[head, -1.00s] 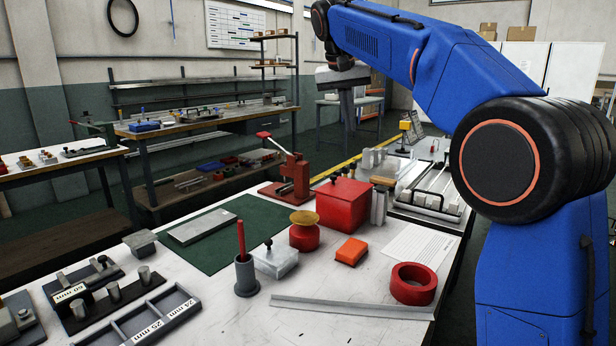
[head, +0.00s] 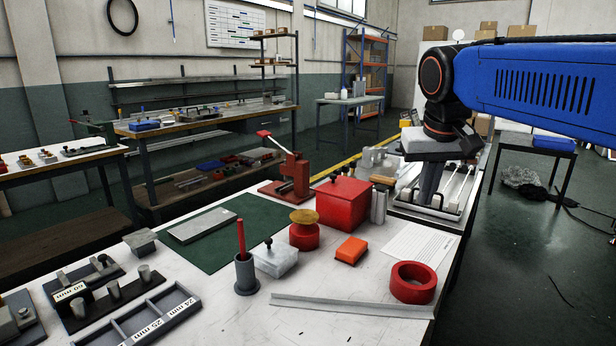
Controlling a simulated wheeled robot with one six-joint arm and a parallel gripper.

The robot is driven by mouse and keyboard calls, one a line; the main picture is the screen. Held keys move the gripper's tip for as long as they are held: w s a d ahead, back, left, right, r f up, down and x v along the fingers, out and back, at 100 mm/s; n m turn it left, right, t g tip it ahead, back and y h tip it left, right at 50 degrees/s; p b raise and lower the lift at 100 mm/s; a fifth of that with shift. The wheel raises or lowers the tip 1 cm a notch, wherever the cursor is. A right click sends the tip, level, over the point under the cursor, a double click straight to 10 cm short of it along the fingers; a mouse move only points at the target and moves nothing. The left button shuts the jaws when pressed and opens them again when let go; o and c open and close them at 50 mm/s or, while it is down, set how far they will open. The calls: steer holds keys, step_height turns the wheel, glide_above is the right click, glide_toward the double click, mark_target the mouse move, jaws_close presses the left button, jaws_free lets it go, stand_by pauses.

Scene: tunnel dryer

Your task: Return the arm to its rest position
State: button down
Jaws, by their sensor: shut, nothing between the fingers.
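My blue arm reaches in from the right edge of the head view. My gripper (head: 428,186) hangs from its end, pointing down, at the far right end of the workbench. The gripper's fingers are together and hold nothing. It hangs in front of a metal fixture tray (head: 452,216) with pale bars; I cannot tell how high above the tray it is. The gripper's mount hides part of the things behind it.
The white workbench (head: 345,272) bears a red box (head: 343,203), a red press (head: 290,178), a red tape roll (head: 413,282), an orange block (head: 351,250) and a green mat (head: 215,232). Open floor (head: 530,260) lies to the right, with a dark table (head: 535,150) and cables behind.

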steer(key=s+d+f, duration=0.2)
steer(key=s+f, duration=0.8)
steer(key=f, duration=0.1)
steer(key=s+d+f+t, duration=0.1)
steer(key=s+d+f, duration=0.1)
steer(key=s+f, duration=0.9)
steer(key=shift+d+f+y, duration=0.15)
steer(key=shift+f+y, duration=0.15)
steer(key=shift+y, duration=0.1)
